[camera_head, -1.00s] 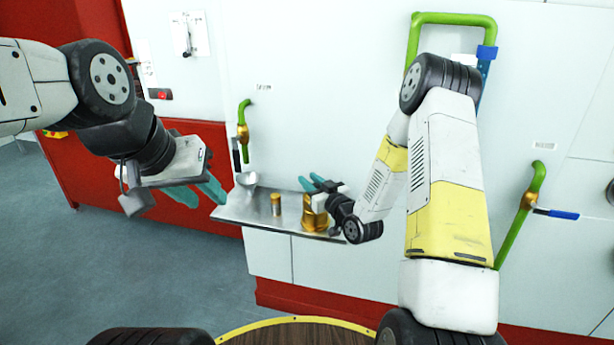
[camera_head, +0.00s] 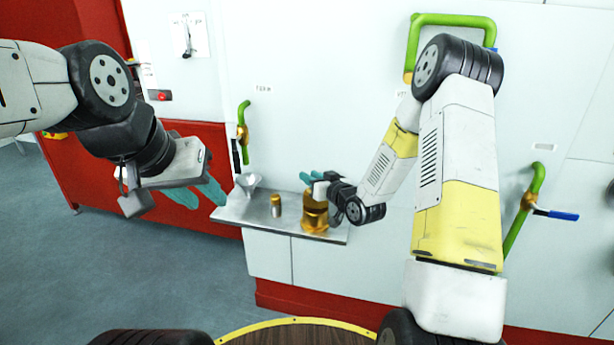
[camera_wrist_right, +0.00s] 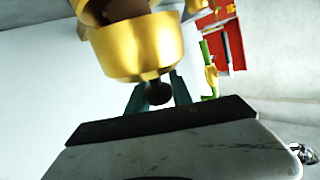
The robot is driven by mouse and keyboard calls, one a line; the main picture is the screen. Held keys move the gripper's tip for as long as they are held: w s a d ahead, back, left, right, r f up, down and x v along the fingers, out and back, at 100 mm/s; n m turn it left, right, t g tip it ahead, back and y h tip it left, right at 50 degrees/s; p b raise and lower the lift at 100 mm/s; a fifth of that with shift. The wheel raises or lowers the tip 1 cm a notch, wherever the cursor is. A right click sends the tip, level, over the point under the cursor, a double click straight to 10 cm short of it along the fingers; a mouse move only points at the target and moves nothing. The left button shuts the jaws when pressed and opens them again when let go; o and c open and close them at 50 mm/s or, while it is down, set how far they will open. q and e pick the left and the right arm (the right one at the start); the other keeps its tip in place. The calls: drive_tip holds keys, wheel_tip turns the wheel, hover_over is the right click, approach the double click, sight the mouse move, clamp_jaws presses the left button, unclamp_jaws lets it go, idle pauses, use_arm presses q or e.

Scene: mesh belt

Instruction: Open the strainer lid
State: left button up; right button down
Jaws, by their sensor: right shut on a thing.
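The gold strainer (camera_head: 314,216) stands on the metal shelf, with its top partly covered by my right gripper. My right gripper (camera_head: 313,177) is at the strainer's top. In the right wrist view, its teal fingers (camera_wrist_right: 158,92) are shut on a dark knob on a gold cup-shaped part (camera_wrist_right: 140,50), which looks like the strainer lid. Whether the lid is apart from the strainer body cannot be told. My left gripper (camera_head: 198,194) is empty, with its teal fingers apart, in front of the red cabinet and left of the shelf.
The metal shelf (camera_head: 255,222) juts from the white wall. A small gold cylinder (camera_head: 276,206) and a silver funnel-like piece (camera_head: 247,183) stand on it, left of the strainer. Green pipes with valves (camera_head: 243,130) run on the wall. A red cabinet (camera_head: 160,215) is behind at left.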

drive_tip(key=w, duration=0.1)
drive_tip(key=w+m+g, duration=0.1)
drive_tip(key=w+d+g, duration=0.1)
drive_tip(key=shift+r+m, duration=0.3)
drive_tip(key=shift+m, duration=0.1)
drive_tip(key=shift+w+d+f+h, duration=0.1)
drive_tip(key=shift+w+d+h, duration=0.05)
drive_tip(key=shift+h, duration=0.15)
